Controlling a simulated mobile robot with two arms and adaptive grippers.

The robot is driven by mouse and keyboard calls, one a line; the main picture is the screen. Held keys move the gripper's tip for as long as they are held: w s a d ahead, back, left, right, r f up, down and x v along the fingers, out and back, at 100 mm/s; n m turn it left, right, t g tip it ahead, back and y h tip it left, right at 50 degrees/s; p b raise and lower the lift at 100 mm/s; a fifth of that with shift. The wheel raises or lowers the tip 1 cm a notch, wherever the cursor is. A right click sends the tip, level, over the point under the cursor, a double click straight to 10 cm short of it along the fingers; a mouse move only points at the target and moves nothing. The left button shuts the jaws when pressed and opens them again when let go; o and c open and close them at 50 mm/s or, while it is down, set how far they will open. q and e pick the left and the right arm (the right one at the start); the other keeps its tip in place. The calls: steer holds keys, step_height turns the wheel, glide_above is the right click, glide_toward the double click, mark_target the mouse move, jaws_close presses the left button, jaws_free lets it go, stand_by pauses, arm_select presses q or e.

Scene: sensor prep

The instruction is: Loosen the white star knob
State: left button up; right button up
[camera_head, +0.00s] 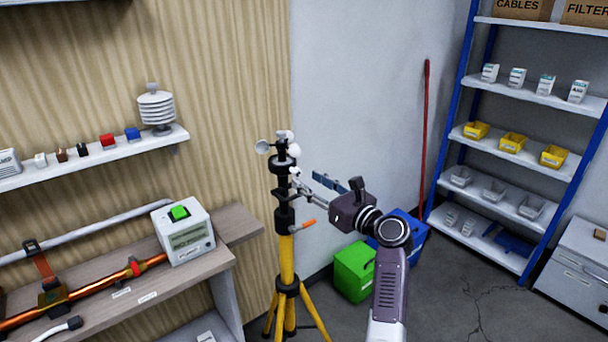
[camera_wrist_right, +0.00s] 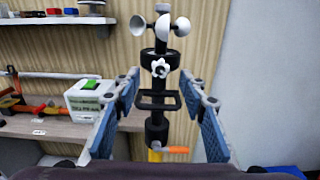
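The white star knob (camera_wrist_right: 160,68) sits on the front of a black collar near the top of the mast (camera_wrist_right: 155,105) in the right wrist view. White anemometer cups (camera_wrist_right: 162,25) top the mast; they also show in the head view (camera_head: 285,136). A black rectangular bracket (camera_wrist_right: 158,101) is below the knob. My right gripper (camera_wrist_right: 158,108) is open, its blue-padded fingers spread left and right of the mast, with nothing between the pads touching them. In the head view my right gripper (camera_head: 312,184) reaches the mast from the right. My left gripper is not in view.
The yellow tripod (camera_head: 287,260) has an orange lever (camera_head: 303,225) below the gripper. A bench (camera_head: 120,310) with a white box (camera_head: 184,230) stands left. Green (camera_head: 354,270) and blue (camera_head: 412,228) bins are on the floor behind my arm. Shelving (camera_head: 530,100) stands right.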

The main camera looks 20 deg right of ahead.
mark_target(298, 175)
steer(key=shift+x, duration=1.75)
steer(key=shift+c, duration=0.3)
jaws_close()
